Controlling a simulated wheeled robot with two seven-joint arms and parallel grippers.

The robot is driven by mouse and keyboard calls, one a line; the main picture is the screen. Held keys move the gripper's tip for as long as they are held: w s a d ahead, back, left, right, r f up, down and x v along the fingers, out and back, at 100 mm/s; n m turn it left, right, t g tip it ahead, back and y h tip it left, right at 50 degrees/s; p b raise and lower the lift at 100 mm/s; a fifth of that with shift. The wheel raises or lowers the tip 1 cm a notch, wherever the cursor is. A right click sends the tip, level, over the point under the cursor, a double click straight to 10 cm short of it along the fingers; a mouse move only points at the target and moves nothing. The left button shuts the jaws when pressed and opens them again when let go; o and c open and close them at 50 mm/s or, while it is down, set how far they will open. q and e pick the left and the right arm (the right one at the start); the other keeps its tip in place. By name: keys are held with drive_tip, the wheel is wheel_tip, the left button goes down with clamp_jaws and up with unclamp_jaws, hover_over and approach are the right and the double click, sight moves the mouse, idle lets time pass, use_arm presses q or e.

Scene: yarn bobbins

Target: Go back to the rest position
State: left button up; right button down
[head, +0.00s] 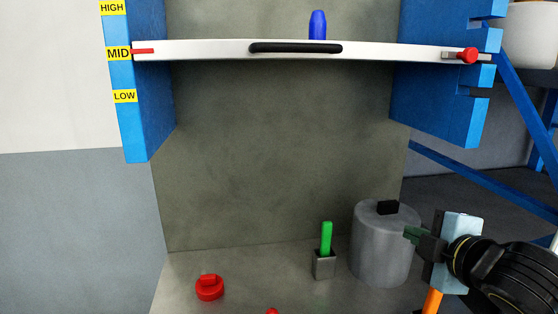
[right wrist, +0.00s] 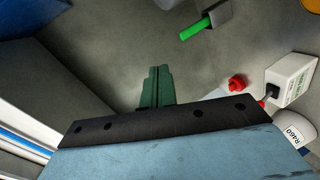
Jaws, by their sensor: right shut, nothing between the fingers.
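My right gripper (head: 412,235) is at the lower right of the head view, beside the grey cylinder's right side. In the right wrist view its dark green fingers (right wrist: 156,80) are together with nothing between them. My left gripper is not in view. No yarn bobbin is clearly recognisable; a blue upright object (head: 317,25) stands at the white shelf bar (head: 210,50).
A grey cylinder (head: 378,255) with a black knob stands left of my right gripper. A green stick (head: 326,238) stands in a small grey holder (head: 324,266). A red knobbed object (head: 209,289) lies at lower left. The right wrist view shows a white box (right wrist: 292,78).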

drive_tip(key=s+a+f+m+g+h, duration=0.15)
drive_tip(key=s+f+m, duration=0.3)
drive_tip(key=f, duration=0.45)
drive_tip(key=s+a+f+m+g+y, duration=0.1)
drive_tip(key=s+f+m+g, duration=0.3)
drive_tip(key=f, duration=0.5)
drive_tip(key=s+f+m+g+h, duration=0.1)
drive_tip(key=s+f+m+g, duration=0.2)
drive_tip(key=s+f, duration=0.45)
drive_tip(key=s+f+m+g+h, duration=0.15)
drive_tip(key=s+f+m, duration=0.3)
drive_tip(key=s, duration=0.65)
wheel_tip(320, 180, down, 27)
drive_tip(key=s+n+g+b, duration=0.1)
drive_tip(key=g+b, duration=0.1)
drive_tip(key=b, duration=0.1)
drive_tip(key=s+d+f+g+b, duration=0.1)
drive_tip(key=s+d+f+b, duration=0.2)
drive_tip(key=s+f, duration=1.4)
drive_tip(key=shift+f+y, duration=0.3)
drive_tip(key=shift+f, duration=0.6)
